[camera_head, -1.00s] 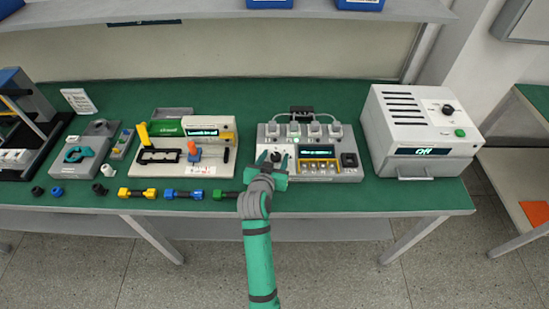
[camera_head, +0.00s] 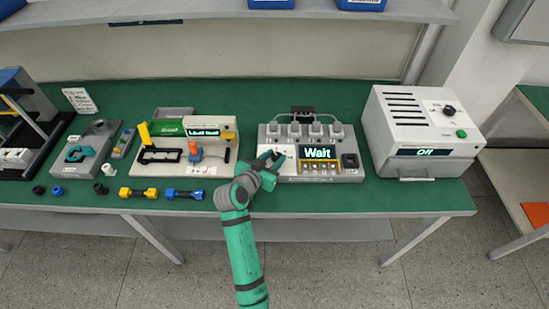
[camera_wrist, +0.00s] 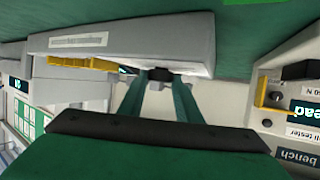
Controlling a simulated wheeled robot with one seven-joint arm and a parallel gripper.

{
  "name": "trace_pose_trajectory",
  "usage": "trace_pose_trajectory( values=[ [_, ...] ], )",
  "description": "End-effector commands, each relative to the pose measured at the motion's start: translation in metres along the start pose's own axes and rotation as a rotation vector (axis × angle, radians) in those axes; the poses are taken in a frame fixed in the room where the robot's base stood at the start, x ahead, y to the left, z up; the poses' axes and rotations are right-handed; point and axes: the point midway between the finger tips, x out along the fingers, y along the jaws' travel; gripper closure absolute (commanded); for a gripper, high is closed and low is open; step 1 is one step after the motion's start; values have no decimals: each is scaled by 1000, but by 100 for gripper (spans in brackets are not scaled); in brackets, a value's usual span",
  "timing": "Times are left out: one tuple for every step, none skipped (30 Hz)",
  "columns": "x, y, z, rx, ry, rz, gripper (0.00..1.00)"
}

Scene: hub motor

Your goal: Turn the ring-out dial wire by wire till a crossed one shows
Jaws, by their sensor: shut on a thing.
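The grey ring-out tester (camera_head: 349,177) stands right of centre on the green bench. Its lit display (camera_head: 317,153) reads "Wait". My gripper (camera_head: 273,158) is at the left part of the tester's top, shut on the dial, which the fingers largely hide. In the wrist view, the two green fingers (camera_wrist: 161,80) reach the tester's pale panel (camera_wrist: 120,40), with a dark part between their tips. The dial's pointer and marks cannot be read.
The pull tester (camera_head: 222,150) with a lit display stands left of my gripper. A white oven-like box (camera_head: 405,120) reading "Off" stands to the right. Yellow (camera_head: 138,193) and blue (camera_head: 184,195) cable pieces lie near the front edge.

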Motion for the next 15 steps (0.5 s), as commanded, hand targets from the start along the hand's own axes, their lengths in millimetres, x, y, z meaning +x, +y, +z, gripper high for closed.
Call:
trace_pose_trajectory(
  values=[
    [0,-4,0,13,1,32,92],
    [-1,-5,-1,22,1,55,92],
    [0,-5,-1,35,0,86,92],
    [0,-5,-1,44,1,108,92],
    [0,-6,-1,53,1,131,92],
    [0,-6,-1,65,1,159,92],
    [0,-7,-1,73,0,178,92],
    [0,-7,-1,82,1,198,92],
    [0,-7,-1,93,0,224,92],
    [0,-8,-1,99,1,241,92],
    [0,-8,-1,107,0,258,92],
    [1,-8,-1,115,1,279,92],
    [1,-8,-1,122,0,293,92],
    [1,-9,-1,127,0,306,92],
    [1,-9,-1,134,1,323,92]
  ],
)
